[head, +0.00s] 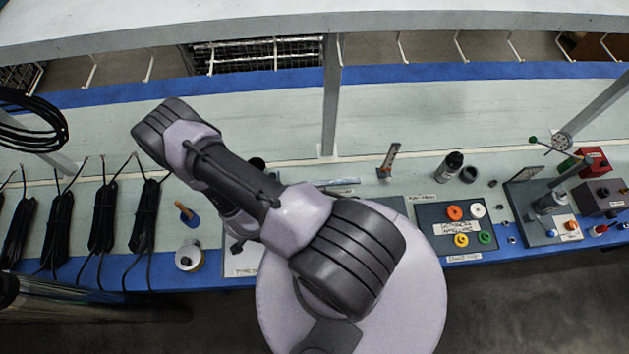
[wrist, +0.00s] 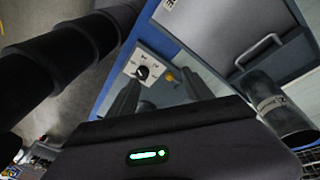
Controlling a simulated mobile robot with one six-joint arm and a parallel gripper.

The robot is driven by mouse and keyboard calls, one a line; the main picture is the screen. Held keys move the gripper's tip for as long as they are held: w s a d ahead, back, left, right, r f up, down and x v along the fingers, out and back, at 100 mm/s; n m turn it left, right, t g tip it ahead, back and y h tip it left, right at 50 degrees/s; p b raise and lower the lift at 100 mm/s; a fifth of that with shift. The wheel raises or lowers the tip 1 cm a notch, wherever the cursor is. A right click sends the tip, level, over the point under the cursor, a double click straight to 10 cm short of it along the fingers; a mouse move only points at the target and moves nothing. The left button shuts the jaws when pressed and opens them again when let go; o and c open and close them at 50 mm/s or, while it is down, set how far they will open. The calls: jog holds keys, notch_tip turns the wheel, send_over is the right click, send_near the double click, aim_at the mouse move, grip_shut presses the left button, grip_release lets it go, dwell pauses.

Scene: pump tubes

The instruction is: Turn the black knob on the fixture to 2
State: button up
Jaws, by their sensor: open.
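The black knob (wrist: 143,72) shows in the wrist view on a white plate (wrist: 149,58) with small dark marks around it. The marks are too small to read, so I cannot tell its setting. My gripper (wrist: 161,80) is open, its two dark fingers apart. The left finger reaches close below the knob and the right finger lies off to its right. I cannot tell whether either finger touches the knob. In the head view my arm covers the knob, and the fingers cannot be made out.
In the wrist view a grey box with a handle (wrist: 258,50) and a dark metal cylinder (wrist: 277,105) stand to the right.

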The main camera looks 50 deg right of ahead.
jog(key=s+d+m+h+p, duration=0.1)
jog(key=s+d+m+h, duration=0.1)
jog(key=s+m, duration=0.45)
jog(key=shift+m+g, duration=0.35)
jog(key=shift+g, duration=0.05)
jog(key=b+x, duration=0.4)
jog(key=x, duration=0.2)
jog(key=b+x, duration=0.3)
jog(key=x, duration=0.3)
jog(key=w+b+x, duration=0.1)
jog(key=b+x, duration=0.3)
jog(key=x, duration=0.2)
jog(key=shift+a+f+b, duration=0.2)
jog(key=shift+a+b, duration=0.05)
jog(key=shift+b, duration=0.05)
jog(key=shift+c, duration=0.2)
grip_shut()
jog(key=shift+y, duration=0.3)
